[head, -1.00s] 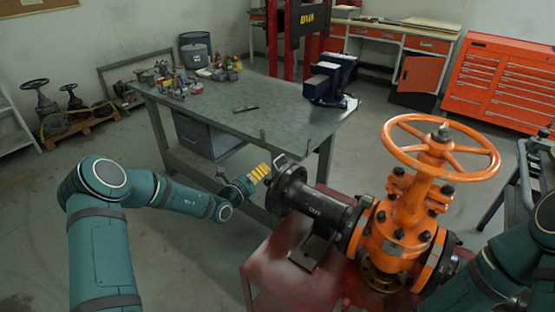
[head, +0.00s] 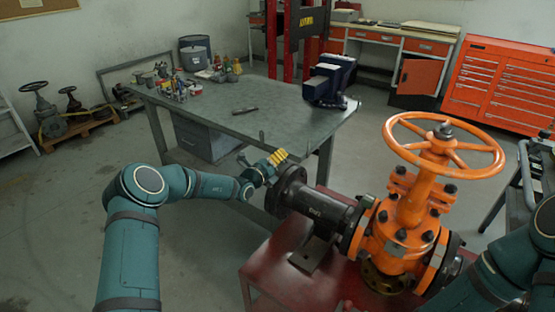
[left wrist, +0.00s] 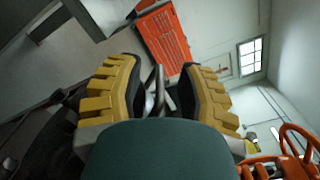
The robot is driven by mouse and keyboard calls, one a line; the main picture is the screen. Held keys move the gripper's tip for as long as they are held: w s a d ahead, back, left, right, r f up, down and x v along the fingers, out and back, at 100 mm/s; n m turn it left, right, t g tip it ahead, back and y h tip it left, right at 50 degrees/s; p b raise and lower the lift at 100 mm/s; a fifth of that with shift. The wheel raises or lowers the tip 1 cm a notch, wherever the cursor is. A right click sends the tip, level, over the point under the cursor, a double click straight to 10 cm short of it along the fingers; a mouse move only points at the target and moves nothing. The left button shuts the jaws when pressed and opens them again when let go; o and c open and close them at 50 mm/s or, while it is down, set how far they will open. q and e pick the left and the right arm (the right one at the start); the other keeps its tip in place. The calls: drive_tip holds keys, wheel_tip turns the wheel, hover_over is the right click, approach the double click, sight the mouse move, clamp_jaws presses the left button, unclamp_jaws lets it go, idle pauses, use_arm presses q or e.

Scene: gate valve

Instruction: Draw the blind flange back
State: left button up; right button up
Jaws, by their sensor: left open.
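The black blind flange (head: 288,190) is at the left end of the black pipe spool (head: 325,210), which joins the orange gate valve (head: 400,240). I see no clear gap between flange and spool. My left gripper (head: 278,157), with yellow finger pads, is at the flange's upper left edge. In the left wrist view the gripper (left wrist: 161,85) is open, with a thin grey bar (left wrist: 154,90) between its fingers that looks like the flange's handle. I cannot tell whether they touch it. In the head view the handle is mostly hidden by the gripper. My right gripper is out of view.
The valve assembly stands on a red stand (head: 265,270). A grey workbench (head: 245,120) with a blue vise (head: 328,80) is just behind my left gripper. The orange handwheel (head: 443,148) rises above the valve. Floor to the left of the flange is free.

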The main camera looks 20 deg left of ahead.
use_arm(q)
clamp_jaws()
drive_tip(key=shift+w+a, duration=0.25)
drive_tip(key=shift+a, duration=0.55)
drive_tip(key=shift+o, duration=0.2)
unclamp_jaws()
drive_tip(key=shift+s, duration=0.1)
drive_tip(key=v, duration=1.2)
